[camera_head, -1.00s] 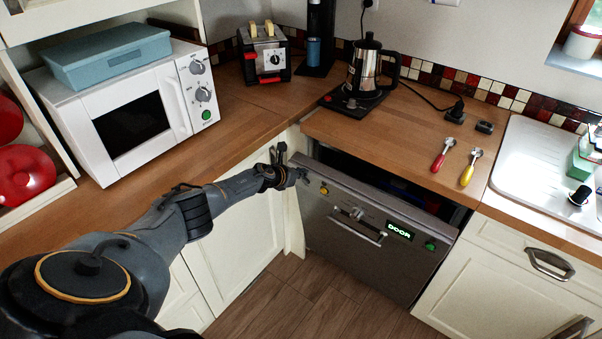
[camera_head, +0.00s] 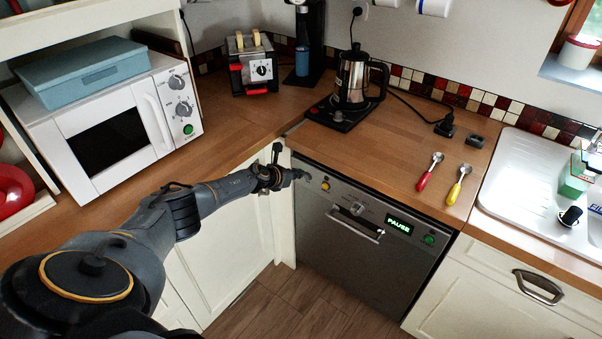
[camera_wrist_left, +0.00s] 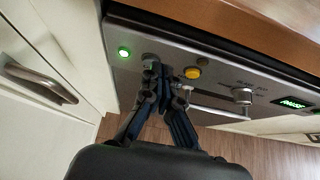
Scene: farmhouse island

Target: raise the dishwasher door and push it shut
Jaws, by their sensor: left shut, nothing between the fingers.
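The dishwasher door (camera_head: 350,250) is a grey steel front, upright and flush under the counter, with no open gap visible along its top. Its panel display (camera_head: 399,226) reads PAUSE, and a bar handle (camera_head: 355,226) sits below the panel. My left gripper (camera_head: 298,175) is at the door's upper left corner. In the left wrist view the left gripper (camera_wrist_left: 166,75) is shut and empty, its fingertips at the panel (camera_wrist_left: 215,72) near the yellow button (camera_wrist_left: 192,73); whether they touch is hard to tell. My right gripper is not in view.
The wooden counter (camera_head: 400,150) above holds a kettle (camera_head: 352,80), a red spoon (camera_head: 429,172) and a yellow spoon (camera_head: 459,185). A microwave (camera_head: 110,125) stands left, a sink (camera_head: 535,175) right. Cream cabinets flank the door; the floor (camera_head: 290,300) in front is clear.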

